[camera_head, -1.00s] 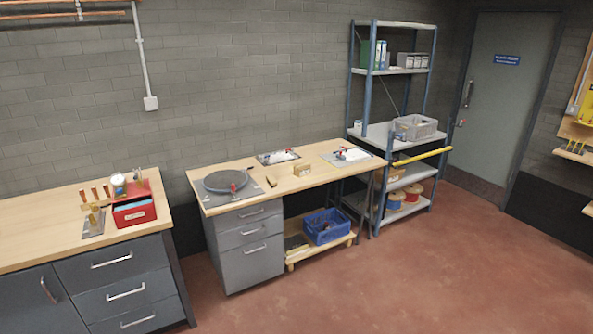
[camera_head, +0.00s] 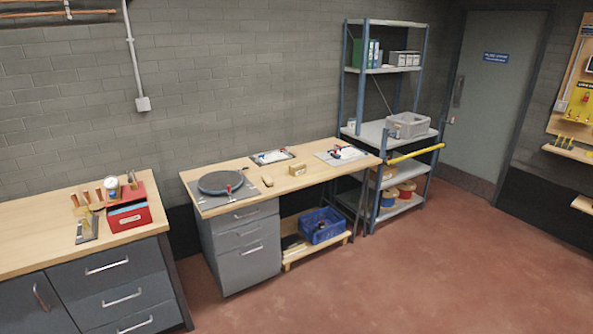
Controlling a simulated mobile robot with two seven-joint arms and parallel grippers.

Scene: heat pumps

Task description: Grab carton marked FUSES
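I cannot make out a carton with readable FUSES lettering. Small grey-white cartons (camera_head: 404,59) stand on the upper board of the blue-post shelving unit, to the right of green binders; their markings are too small to read. Neither of my grippers is in view.
The middle workbench (camera_head: 240,172) carries a round grey turntable (camera_head: 220,183). A blue crate (camera_head: 322,226) sits on a low wooden shelf beneath. A yellow bar (camera_head: 416,153) crosses the shelving unit's front. A red box (camera_head: 128,211) stands on the left bench. The red floor is clear.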

